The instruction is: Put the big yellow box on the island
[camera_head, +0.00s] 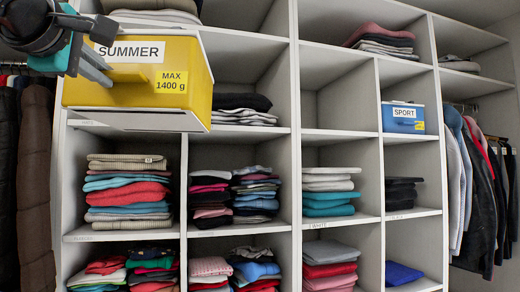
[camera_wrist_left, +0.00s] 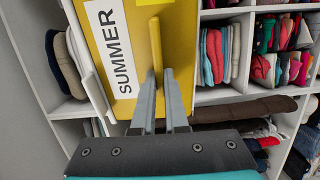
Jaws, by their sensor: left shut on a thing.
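The big yellow box (camera_head: 194,82) carries a white SUMMER label and a small MAX 1400 g label. It is at the upper left of the head view, in front of the shelving, and its underside shows. My left gripper (camera_head: 108,72) comes in from the left and is shut on the handle on the box's front. In the left wrist view, the fingers (camera_wrist_left: 163,95) close around the yellow handle (camera_wrist_left: 156,45), with the box (camera_wrist_left: 178,30) beyond. The island is in neither view. My right gripper is not in view.
White cubby shelving (camera_head: 294,100) fills the view, with folded clothes (camera_head: 130,192) in many cubbies. A small blue SPORT box (camera_head: 403,124) sits in a right-hand cubby. Clothes hang at the right (camera_head: 478,180) and far left (camera_head: 36,190). The cubby left of the blue box (camera_head: 340,103) is empty.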

